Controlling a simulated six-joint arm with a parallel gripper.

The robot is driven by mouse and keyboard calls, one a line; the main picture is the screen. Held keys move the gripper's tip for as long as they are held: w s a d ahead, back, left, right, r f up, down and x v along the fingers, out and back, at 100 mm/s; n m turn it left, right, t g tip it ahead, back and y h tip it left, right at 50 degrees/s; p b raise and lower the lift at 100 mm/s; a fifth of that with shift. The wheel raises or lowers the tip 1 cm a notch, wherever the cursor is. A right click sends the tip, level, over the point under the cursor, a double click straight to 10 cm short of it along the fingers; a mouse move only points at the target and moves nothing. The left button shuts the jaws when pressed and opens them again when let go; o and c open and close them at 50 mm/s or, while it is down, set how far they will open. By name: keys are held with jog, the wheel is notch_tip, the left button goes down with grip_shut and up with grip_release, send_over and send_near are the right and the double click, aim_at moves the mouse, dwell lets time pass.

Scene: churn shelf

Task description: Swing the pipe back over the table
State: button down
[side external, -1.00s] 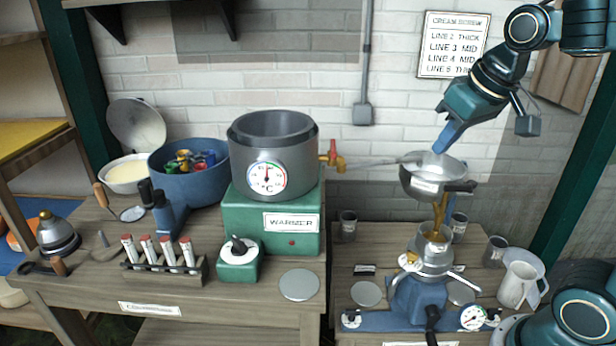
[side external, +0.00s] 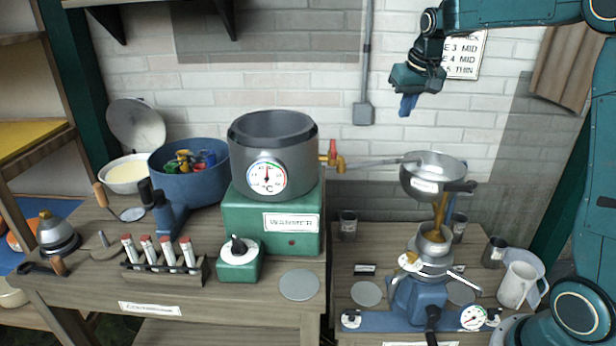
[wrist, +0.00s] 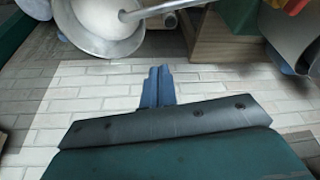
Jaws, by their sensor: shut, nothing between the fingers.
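The thin grey pipe (side external: 378,162) runs right from the brass tap (side external: 338,160) of the warmer's pot. Its free end lies over the metal bowl (side external: 434,163) at the right station; the pipe (wrist: 160,8) and bowl (wrist: 95,18) also show at the top of the wrist view.
The grey pot (side external: 268,170) stands on the green warmer (side external: 270,220) at the left table's right end. A gap separates the two tables. A white jug (side external: 517,285) and several small cups stand around the separator. The air left of my gripper is clear.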

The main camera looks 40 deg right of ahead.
jog(key=shift+w+d+f, duration=0.1)
jog(key=shift+d+f, duration=0.05)
jog(key=shift+f, duration=0.05)
notch_tip(320, 180, down, 10)
jog(key=shift+s, duration=0.25)
dwell(1.0)
jog(key=shift+s+a, duration=0.1)
jog(key=shift+a, duration=0.15)
